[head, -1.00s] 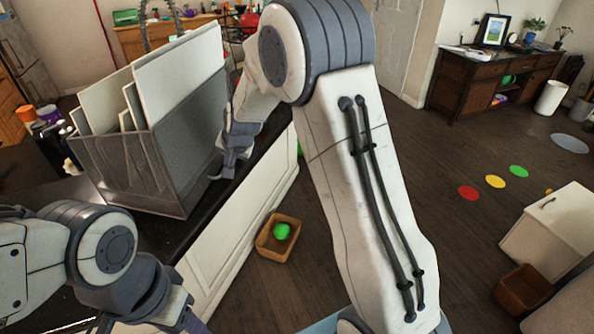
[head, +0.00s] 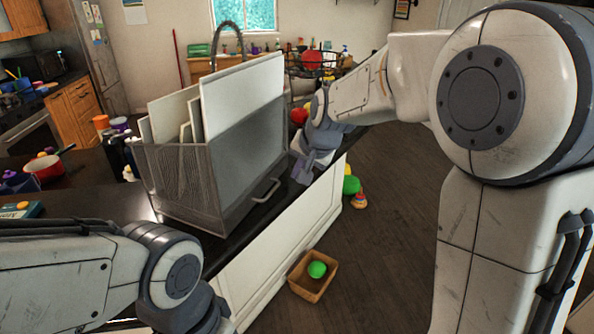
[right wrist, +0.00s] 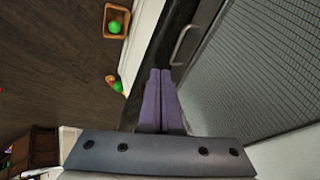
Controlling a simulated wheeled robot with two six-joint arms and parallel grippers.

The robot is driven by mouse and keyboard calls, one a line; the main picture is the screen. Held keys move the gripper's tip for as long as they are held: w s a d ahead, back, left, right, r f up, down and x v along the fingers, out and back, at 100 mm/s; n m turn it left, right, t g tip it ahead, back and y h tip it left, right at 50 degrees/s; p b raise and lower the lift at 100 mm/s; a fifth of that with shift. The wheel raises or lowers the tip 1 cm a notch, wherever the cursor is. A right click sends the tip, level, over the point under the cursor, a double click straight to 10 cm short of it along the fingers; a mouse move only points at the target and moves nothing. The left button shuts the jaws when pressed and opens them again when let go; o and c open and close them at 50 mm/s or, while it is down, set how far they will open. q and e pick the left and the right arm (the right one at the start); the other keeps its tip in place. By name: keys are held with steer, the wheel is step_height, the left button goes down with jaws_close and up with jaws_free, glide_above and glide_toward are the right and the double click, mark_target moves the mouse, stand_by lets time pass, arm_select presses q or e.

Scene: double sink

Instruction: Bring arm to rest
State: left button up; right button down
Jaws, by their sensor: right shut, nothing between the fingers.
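My right arm reaches across the right side of the head view, and its gripper (head: 302,172) is just right of a grey mesh rack (head: 180,185), over the dark counter's edge. The right wrist view shows its two purple fingers (right wrist: 160,75) together with nothing between them. The fingertips are near the rack's metal handle (right wrist: 184,45), apparently apart from it. My left arm comes in at the lower left of the head view; its gripper is cut off by the bottom edge.
The rack holds several white boards (head: 245,95) upright on the dark counter (head: 240,240). A red pan (head: 45,168) and bottles stand left of it. A wooden box (head: 313,277) with a green ball lies on the floor, near stacked toys (head: 359,201). Open floor lies between counter and arm.

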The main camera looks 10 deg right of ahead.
steer(key=s+a+f+n+g+y, duration=0.1)
steer(key=s+a+f+n+g, duration=0.2)
steer(key=s+a+n, duration=0.55)
steer(key=s+f+n+g, duration=0.1)
steer(key=s+f+n, duration=0.1)
steer(key=s, duration=1)
steer(key=s+f+n+g+h, duration=0.1)
steer(key=s+f+n+g, duration=0.1)
steer(key=s, duration=1)
steer(key=shift+s+a+f+n, duration=0.15)
steer(key=shift+a+f+n, duration=0.2)
steer(key=shift+f+n, duration=0.2)
